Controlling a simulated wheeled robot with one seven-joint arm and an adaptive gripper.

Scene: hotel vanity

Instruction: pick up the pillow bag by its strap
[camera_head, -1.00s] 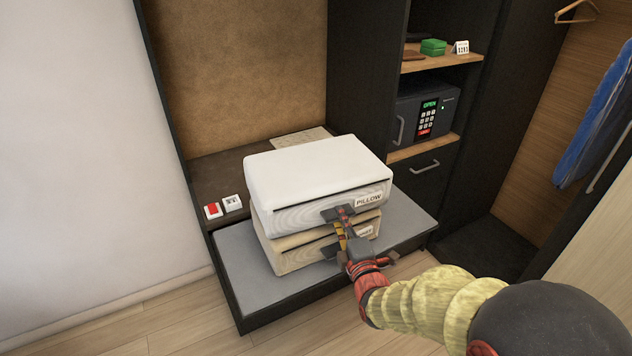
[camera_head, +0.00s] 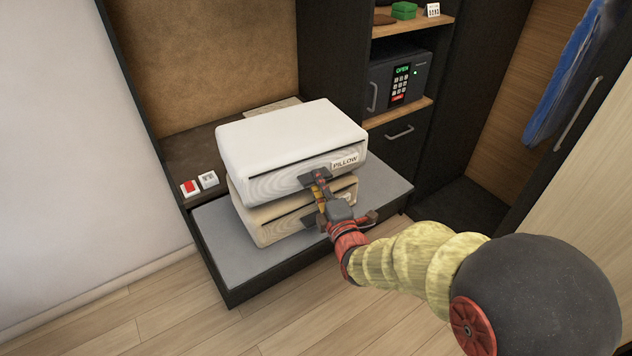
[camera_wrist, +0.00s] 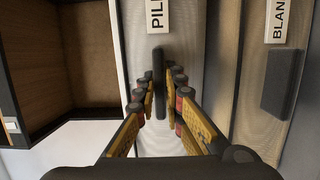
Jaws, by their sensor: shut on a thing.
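The pillow bag (camera_head: 290,142) is a white, boxy bag with a PILLOW label, lying on top of a beige bag (camera_head: 258,222). Its label also shows in the wrist view (camera_wrist: 157,15). My gripper (camera_head: 320,183) is at the pillow bag's front face, left of and below the label. In the wrist view my gripper's fingers (camera_wrist: 159,98) are on both sides of the dark strap (camera_wrist: 159,75) and shut on it. The beige bag has a BLANKET-type label, partly cut off, and its own dark strap (camera_wrist: 281,82). I see no clear gap between the two bags.
The bags rest on a grey-topped bench (camera_head: 225,257) with a dark edge. A red-and-white switch (camera_head: 190,187) sits on the dark ledge to the left. An open-shelved cabinet with a safe (camera_head: 396,82) stands behind right. Blue clothing (camera_head: 568,85) hangs at far right.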

